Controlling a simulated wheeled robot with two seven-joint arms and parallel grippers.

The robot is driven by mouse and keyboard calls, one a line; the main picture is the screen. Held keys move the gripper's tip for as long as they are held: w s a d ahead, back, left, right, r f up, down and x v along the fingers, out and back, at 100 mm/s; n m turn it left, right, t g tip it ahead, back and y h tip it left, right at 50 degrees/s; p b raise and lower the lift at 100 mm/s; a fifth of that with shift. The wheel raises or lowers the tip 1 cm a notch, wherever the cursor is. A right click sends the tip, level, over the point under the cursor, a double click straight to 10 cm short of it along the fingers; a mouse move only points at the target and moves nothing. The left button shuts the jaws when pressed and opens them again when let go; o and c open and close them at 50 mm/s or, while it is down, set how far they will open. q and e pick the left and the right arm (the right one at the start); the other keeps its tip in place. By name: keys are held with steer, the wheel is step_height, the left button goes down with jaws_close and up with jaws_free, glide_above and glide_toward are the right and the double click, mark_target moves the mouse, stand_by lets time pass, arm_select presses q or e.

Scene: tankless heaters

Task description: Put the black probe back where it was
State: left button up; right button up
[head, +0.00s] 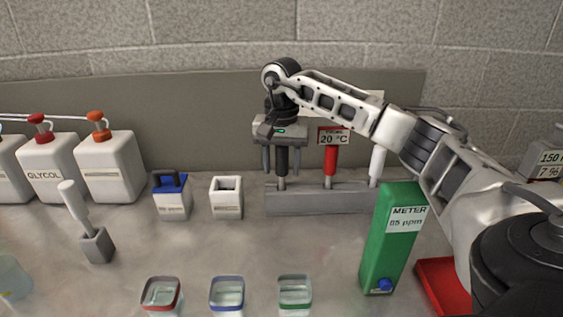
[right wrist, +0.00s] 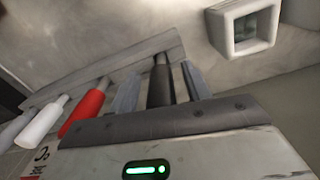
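The black probe (head: 282,161) stands upright at the left end of the grey rack (head: 318,202), its thin metal tip reaching down to the rack. My right gripper (head: 281,170) is above it with its fingers on either side of the probe. In the right wrist view the black probe (right wrist: 161,82) lies between the fingers of my right gripper (right wrist: 161,88), with gaps showing on both sides, so it is open. A red probe (head: 331,160) and a white probe (head: 377,163) stand in the same rack to the right. My left gripper is not in view.
A green meter (head: 385,250) stands right of the rack's front, near a red tray (head: 438,285). A white open container (head: 227,205) and a blue-topped one (head: 172,200) stand left. Several glass cups, including a green-rimmed one (head: 295,292), line the front.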

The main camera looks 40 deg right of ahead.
step_height(320, 180, up, 12)
steer(key=shift+f+p, duration=0.25)
steer(key=shift+p, duration=0.25)
steer(key=shift+r, duration=0.45)
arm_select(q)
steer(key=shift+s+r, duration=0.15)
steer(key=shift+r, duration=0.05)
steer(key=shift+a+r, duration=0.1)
